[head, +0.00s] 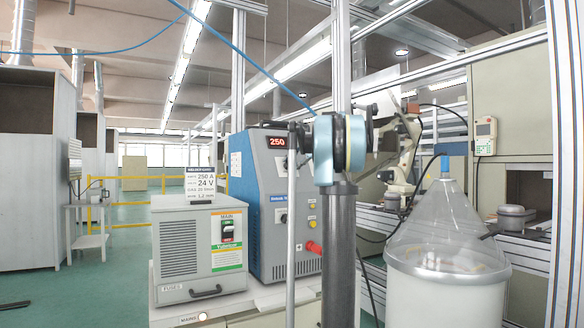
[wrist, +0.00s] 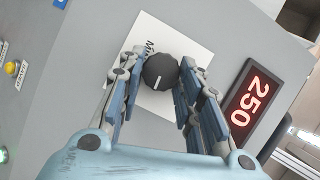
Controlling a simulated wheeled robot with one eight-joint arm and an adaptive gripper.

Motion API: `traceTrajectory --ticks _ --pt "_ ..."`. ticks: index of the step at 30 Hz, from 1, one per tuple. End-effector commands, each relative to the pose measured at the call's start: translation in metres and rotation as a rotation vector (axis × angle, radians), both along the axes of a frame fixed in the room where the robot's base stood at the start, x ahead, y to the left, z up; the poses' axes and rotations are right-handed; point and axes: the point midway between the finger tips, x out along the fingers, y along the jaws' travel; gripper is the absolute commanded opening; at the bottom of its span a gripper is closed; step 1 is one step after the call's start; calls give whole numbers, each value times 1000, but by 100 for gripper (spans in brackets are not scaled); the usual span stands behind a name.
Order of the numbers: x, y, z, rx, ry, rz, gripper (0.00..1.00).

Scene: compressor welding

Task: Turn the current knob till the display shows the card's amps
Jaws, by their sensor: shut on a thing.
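The current knob (wrist: 160,71) is a black round dial with a white pointer line, on a white label plate of the welder's front. My gripper (wrist: 158,78) is shut on the knob in the wrist view, one finger on each side. The red display (wrist: 251,104) beside it reads 250; in the head view the display (head: 277,142) also reads 250. The card (head: 200,186) stands on the grey fuse box and reads 250 A and 24 V, with smaller lines below. In the head view my arm hides the knob and the gripper's fingers.
A red plug (head: 313,247) sticks out low on the welder. A clear-domed white drum (head: 446,290) stands at the right.

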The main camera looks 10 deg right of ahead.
Motion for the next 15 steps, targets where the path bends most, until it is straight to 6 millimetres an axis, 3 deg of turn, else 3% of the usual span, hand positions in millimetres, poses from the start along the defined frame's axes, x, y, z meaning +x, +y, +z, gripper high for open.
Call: traceTrajectory --ticks 13,14,15 --pt "-1 0 -2 -11 1 7 8" --pt "-1 0 -2 -11 1 7 39" --pt "-1 0 -2 -11 1 7 48"
